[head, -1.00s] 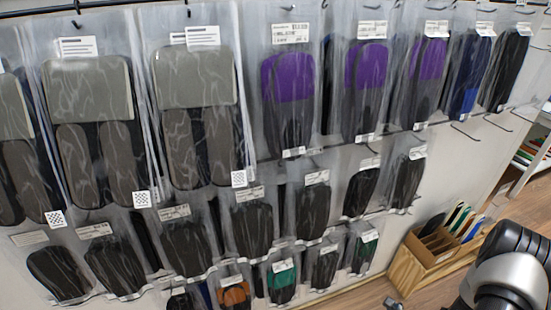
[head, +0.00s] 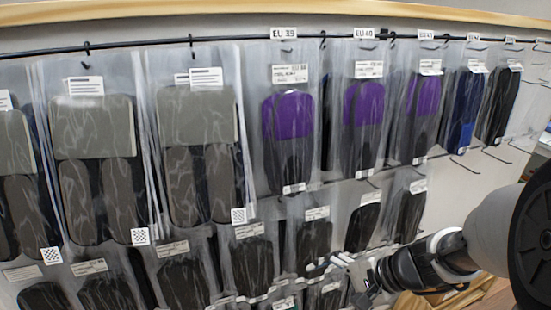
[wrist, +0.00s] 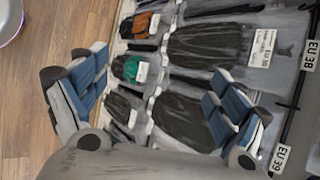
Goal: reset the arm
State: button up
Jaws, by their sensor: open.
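My gripper (head: 358,275) is in the lower right of the head view, at the end of my arm, which reaches in from the right. It is in front of the lower rows of hanging insole packets. In the wrist view my gripper (wrist: 155,108) has its two blue-padded fingers wide apart, with nothing held between them. Beyond the fingers hang packets with an orange-brown insole (wrist: 138,25), a green insole (wrist: 128,68) and dark insoles (wrist: 205,45). Whether a finger touches any packet I cannot tell.
A wall rack of bagged insoles fills the head view, with grey packets (head: 195,150) at left and purple ones (head: 288,115) in the middle. A black rail (head: 140,42) runs along the top. Bare wooden floor (wrist: 45,30) shows at left in the wrist view.

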jog(key=s+d+r+n+h, duration=0.1)
jog(key=s+r+n+h, duration=0.2)
jog(key=s+r+n, duration=0.2)
jog(key=s+d+r+n+t+h, duration=0.1)
jog(key=s+r+n+h, duration=0.3)
jog(key=s, duration=0.8)
notch_tip(320, 180, up, 2)
jog(key=n, duration=0.3)
jog(key=shift+d, duration=0.4)
jog(key=shift+w, duration=0.1)
